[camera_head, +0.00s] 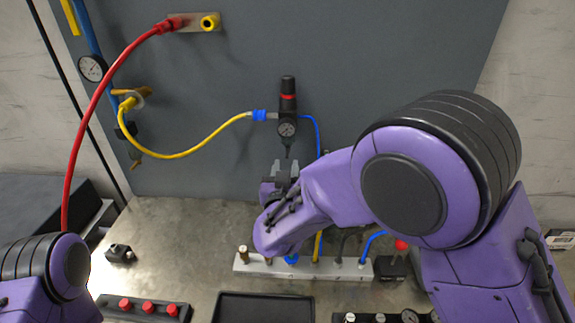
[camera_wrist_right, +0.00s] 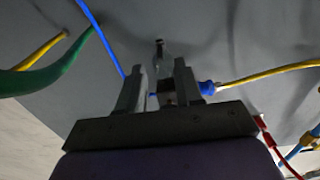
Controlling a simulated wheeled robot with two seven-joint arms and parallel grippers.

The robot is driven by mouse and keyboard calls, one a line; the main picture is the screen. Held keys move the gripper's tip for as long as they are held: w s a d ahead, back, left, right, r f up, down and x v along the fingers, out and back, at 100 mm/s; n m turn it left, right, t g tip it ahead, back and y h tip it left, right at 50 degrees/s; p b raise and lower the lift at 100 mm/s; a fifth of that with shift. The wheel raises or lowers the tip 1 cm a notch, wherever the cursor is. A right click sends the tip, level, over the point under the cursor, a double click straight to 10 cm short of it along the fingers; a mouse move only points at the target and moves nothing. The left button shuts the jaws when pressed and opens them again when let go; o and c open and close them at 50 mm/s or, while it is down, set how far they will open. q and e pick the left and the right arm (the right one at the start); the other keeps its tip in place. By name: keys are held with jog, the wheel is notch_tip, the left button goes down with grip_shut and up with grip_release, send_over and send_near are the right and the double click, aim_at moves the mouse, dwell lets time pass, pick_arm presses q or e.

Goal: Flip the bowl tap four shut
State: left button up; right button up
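A dark filter-regulator unit with a red ring and a gauge (camera_head: 287,128) is mounted on the grey panel. A narrow dark piece, seemingly its bowl and tap (camera_head: 288,148), hangs below the gauge. Which part is tap four, and how its handle stands, I cannot tell. My right gripper (camera_head: 285,169) is just below this piece, its fingers apart. In the right wrist view, the gripper (camera_wrist_right: 158,85) has a gap between its fingers, with a clear bowl-like part with a dark tip (camera_wrist_right: 160,48) beyond. Contact is unclear. My left gripper is out of view.
A yellow hose (camera_head: 190,152) joins the unit through a blue fitting (camera_head: 259,115). A red hose (camera_head: 95,105) arcs at left. A pale manifold strip (camera_head: 340,269) with fittings lies below my right arm. A black tray (camera_head: 263,308) sits at the front.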

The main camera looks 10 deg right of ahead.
jog(key=b+v, duration=0.1)
jog(key=v, duration=0.6)
jog(key=shift+s+a, duration=0.1)
